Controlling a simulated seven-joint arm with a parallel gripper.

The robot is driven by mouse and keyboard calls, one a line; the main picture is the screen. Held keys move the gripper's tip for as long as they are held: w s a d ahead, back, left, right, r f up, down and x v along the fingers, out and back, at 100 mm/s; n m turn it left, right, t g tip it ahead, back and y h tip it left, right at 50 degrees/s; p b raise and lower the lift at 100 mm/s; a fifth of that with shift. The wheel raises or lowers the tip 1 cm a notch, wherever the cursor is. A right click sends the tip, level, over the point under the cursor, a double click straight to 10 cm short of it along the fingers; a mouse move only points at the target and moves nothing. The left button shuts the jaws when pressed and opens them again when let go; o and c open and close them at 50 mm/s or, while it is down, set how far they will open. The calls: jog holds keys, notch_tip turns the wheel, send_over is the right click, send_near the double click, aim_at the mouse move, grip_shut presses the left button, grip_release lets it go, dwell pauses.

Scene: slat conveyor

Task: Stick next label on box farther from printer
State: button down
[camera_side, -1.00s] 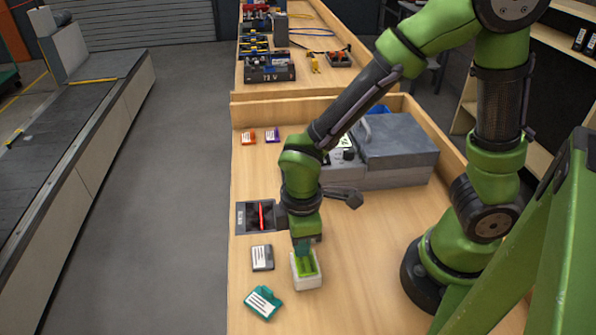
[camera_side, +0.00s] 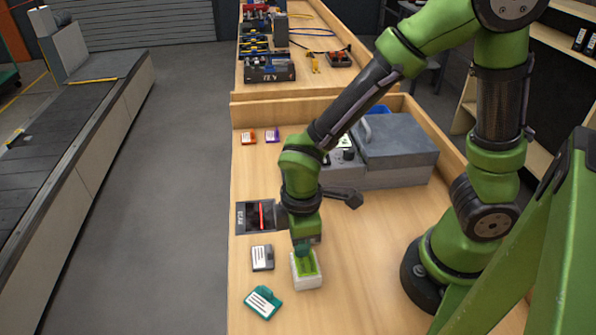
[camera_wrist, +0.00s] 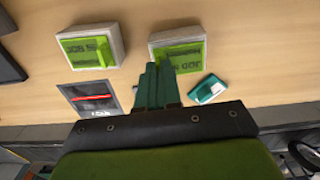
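A white box (camera_side: 306,283) with a green label (camera_side: 307,264) on its top stands near the front of the bench. The wrist view shows this box (camera_wrist: 158,66) and its label (camera_wrist: 185,54) at the fingertips. A second white box (camera_wrist: 118,48) with a green label (camera_wrist: 88,52) is to its left there; my arm hides it in the side view. My gripper (camera_side: 303,250) points down at the first box's label edge. Its teal fingers (camera_wrist: 158,72) look close together, with nothing clearly between them. The grey printer (camera_side: 400,145) stands behind my arm, with a pale label (camera_side: 345,141) at its front.
A dark tray (camera_side: 242,217) with a red pen, a grey card (camera_side: 262,257) and a teal tag (camera_side: 263,302) lie along the left bench edge. Orange (camera_side: 248,136) and purple (camera_side: 272,136) tags lie farther back. A slat conveyor (camera_side: 60,150) runs across the aisle.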

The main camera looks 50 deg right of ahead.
jog(key=shift+f, duration=0.35)
dwell(1.2)
jog(key=c, duration=0.8)
grip_release()
jog(key=shift+c, duration=0.2)
jog(key=shift+r, duration=3.5)
